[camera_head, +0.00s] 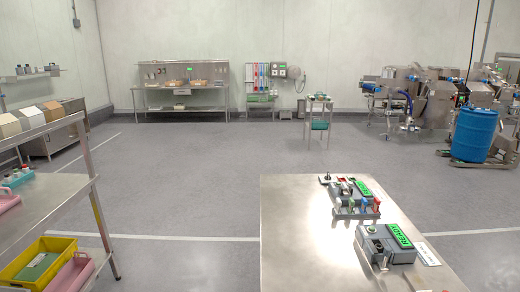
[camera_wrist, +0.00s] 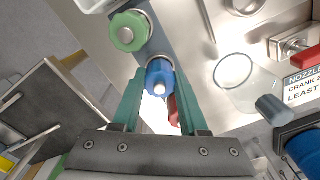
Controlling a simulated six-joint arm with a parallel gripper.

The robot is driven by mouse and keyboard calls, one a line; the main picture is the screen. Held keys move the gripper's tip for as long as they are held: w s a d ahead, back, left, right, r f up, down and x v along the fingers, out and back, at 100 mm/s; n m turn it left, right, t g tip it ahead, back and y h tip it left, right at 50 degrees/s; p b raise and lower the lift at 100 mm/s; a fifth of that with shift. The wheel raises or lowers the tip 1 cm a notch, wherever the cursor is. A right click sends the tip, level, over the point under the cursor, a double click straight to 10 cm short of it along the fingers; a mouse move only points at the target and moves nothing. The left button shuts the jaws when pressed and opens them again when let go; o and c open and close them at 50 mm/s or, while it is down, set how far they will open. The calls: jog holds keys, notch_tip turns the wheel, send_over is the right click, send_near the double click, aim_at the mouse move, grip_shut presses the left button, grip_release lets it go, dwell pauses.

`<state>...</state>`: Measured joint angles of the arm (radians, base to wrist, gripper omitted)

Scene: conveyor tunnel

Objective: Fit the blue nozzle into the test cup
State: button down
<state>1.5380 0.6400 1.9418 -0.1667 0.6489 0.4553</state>
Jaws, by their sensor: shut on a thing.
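In the wrist view the blue nozzle (camera_wrist: 160,77) sits between the green fingertips of my gripper (camera_wrist: 159,82), which is shut on it. The nozzle's round end with its pale centre faces the camera. Whether it still touches the rack cannot be told. My gripper does not show clearly in the head view.
A green nozzle (camera_wrist: 130,31) is close beside the blue one, and a red part (camera_wrist: 173,110) shows by the right finger. In the head view the steel table (camera_head: 290,245) carries a nozzle rack (camera_head: 354,211) and a READY-lit unit (camera_head: 388,247). Its left side is bare.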

jog(key=shift+r, duration=0.15)
jog(key=shift+r, duration=1.4)
jog(key=w+a+r+n, duration=0.4)
jog(key=w, duration=0.5)
jog(key=w+a+r+n, duration=0.4)
jog(key=w+n, duration=0.1)
jog(key=w, duration=0.4)
jog(key=w+a+r+n, duration=0.3)
jog(key=w+a+n, duration=0.1)
jog(key=w, duration=0.4)
jog(key=w+a+r+n, duration=0.2)
jog(key=a+r+n, duration=0.1)
jog(key=a, duration=0.5)
jog(key=w+a+r+n, duration=0.2)
jog(key=a+r+n, duration=0.2)
jog(key=a, duration=0.5)
jog(key=w+a+r+n, duration=0.3)
jog(key=a+r+n, duration=0.1)
jog(key=a, duration=0.4)
jog(key=shift+a+n, duration=0.4)
